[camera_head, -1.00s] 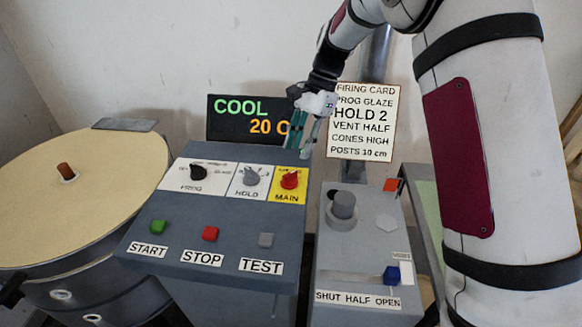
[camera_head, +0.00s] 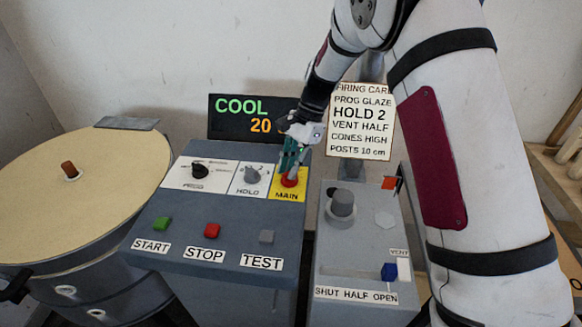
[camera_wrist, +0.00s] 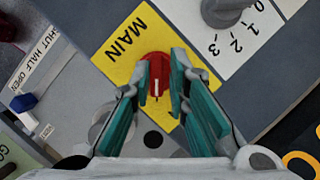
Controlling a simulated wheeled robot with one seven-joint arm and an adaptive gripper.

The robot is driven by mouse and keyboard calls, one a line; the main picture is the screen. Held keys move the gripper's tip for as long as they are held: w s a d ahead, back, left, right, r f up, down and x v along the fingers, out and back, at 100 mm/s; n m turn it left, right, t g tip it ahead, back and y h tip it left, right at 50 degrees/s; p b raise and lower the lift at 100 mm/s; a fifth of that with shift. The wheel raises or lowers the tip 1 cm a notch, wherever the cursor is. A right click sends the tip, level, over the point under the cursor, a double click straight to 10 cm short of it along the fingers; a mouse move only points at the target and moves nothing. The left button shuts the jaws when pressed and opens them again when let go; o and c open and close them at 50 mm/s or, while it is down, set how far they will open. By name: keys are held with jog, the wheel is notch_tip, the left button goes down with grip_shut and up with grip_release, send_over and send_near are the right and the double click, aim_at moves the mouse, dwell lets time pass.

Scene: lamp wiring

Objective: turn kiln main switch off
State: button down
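The kiln main switch is a red rotary knob (camera_head: 290,180) on a yellow plate marked MAIN (camera_head: 287,197), at the right of the grey control panel. In the wrist view the red knob (camera_wrist: 155,78) shows a white pointer line and sits between the teal fingers. My gripper (camera_head: 291,165) is just above the knob, pointing down. In the wrist view my gripper (camera_wrist: 160,95) is open, with a finger on each side of the knob. I cannot tell if either finger touches it. The fingers hide part of the plate's markings.
The grey HOLD knob (camera_head: 252,175) is close on the left, with the black PROG knob (camera_head: 199,171) beyond it. A display (camera_head: 243,118) reads COOL 20. The firing card (camera_head: 361,120) stands behind. The vent box (camera_head: 352,265) with its blue slider (camera_head: 389,271) is to the right.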

jog(key=shift+s+d+f+n+b, duration=0.1)
jog(key=shift+s+f+n+b, duration=0.15)
jog(key=shift+n+b, duration=0.05)
jog(key=n+g+h+b, duration=0.1)
jog(key=n+b, duration=0.1)
jog(key=n, duration=0.1)
jog(key=shift+w+f+b, duration=0.1)
jog(key=shift+f+b, duration=0.05)
jog(key=shift+b, duration=0.25)
jog(key=n+b, duration=0.1)
jog(key=n, duration=0.1)
jog(key=n+h+b, duration=0.1)
jog(key=n, duration=0.1)
jog(key=n+g+h+b, duration=0.1)
jog(key=n, duration=0.1)
jog(key=shift+a+n, duration=0.25)
jog(key=shift+n, duration=0.15)
jog(key=n+h, duration=0.1)
jog(key=n, duration=0.2)
jog(key=shift+n+h+b, duration=0.3)
jog(key=shift+h+b, duration=0.05)
jog(key=shift+h, duration=0.05)
jog(key=shift+n+t+h, duration=0.3)
jog(key=shift+n+h, duration=0.4)
jog(key=shift+n, duration=1.2)
jog(key=c, duration=1.7)
grip_release()
jog(key=shift+o, duration=0.2)
